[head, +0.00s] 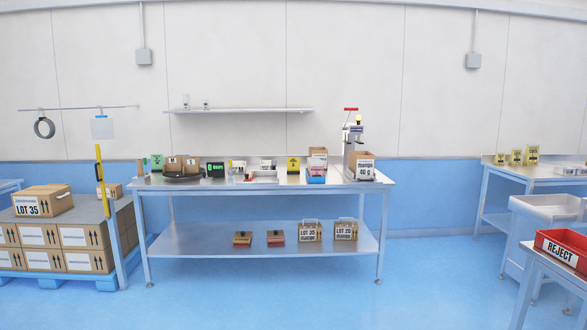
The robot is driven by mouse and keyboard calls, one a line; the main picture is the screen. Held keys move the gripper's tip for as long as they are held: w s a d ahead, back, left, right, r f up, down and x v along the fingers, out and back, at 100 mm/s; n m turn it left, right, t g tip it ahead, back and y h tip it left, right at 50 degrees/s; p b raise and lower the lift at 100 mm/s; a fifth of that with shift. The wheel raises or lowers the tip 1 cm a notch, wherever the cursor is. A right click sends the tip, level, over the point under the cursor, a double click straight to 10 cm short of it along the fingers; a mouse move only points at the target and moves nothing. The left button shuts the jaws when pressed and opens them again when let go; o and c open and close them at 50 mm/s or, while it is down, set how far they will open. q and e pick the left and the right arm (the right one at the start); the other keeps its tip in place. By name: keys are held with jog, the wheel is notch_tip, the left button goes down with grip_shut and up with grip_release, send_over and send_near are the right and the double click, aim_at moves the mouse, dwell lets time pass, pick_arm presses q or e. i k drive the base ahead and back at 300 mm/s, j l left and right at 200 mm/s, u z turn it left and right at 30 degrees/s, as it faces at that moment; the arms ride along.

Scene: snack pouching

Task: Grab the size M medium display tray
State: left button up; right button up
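I cannot pick out a tray marked M; the small labels are too small to read from here. Two low brown-and-red items, a left one (242,239) and a right one (276,237), lie on the lower shelf of the centre table. Neither of my grippers is in view.
The steel centre table (220,183) holds boxes, a scale and a press-like machine (353,135). Lot boxes (310,232) stand on its lower shelf. A stacked pallet (60,237) is at left. A red REJECT bin (562,248) is at right. Blue floor in front is clear.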

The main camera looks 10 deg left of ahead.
aim_at(238, 167)
jog(key=i+j+u, duration=0.1)
jog(key=i+j, duration=0.25)
jog(key=i, duration=0.65)
jog(key=i+j, duration=0.25)
jog(key=i, duration=0.75)
jog(key=i+j+u, duration=0.15)
jog(key=i, duration=0.9)
jog(key=i+j+u, duration=0.1)
jog(key=i+j, duration=0.15)
jog(key=i, duration=0.75)
